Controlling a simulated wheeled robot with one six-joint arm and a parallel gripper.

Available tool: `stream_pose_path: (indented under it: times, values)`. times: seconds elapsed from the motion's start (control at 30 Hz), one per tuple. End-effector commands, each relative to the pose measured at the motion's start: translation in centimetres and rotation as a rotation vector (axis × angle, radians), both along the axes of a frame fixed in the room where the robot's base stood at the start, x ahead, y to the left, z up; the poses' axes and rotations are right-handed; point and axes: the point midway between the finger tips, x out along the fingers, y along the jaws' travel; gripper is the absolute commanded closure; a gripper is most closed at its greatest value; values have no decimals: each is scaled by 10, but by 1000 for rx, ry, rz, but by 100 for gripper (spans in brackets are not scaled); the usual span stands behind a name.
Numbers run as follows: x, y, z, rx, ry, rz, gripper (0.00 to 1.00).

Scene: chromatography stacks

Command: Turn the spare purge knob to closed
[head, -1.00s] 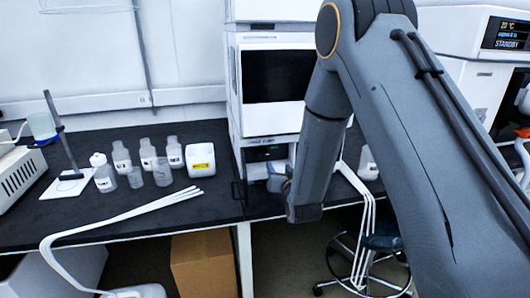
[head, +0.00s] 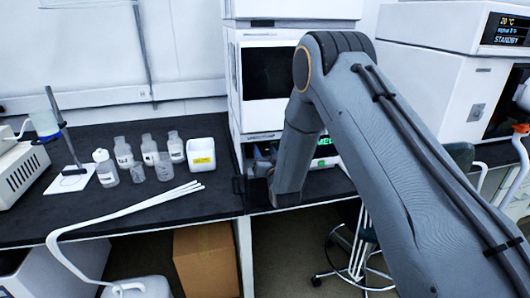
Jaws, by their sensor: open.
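The spare purge knob cannot be made out; my arm covers much of the lower module (head: 326,152) of the chromatography stack (head: 233,85). My arm reaches down in front of this stack. My gripper (head: 262,165) shows only in part, left of my wrist, close to the front of the lower module. It is open, and I see nothing held in it. Whether it touches the module cannot be told.
A stool (head: 345,255) stands below right. Another instrument (head: 430,85) stands at right.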

Motion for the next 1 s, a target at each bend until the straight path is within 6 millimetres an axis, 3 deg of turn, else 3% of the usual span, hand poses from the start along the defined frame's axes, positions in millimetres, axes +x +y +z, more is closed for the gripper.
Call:
stream_pose_path:
  times: [0.17,0.43,0.77,1.0]
  values:
    - [0,0,0,0,0,0,54]
    - [0,0,0,0,0,0,95]
    - [0,0,-1,-44,-12,0,95]
    - [0,-1,-2,-185,-52,0,95]
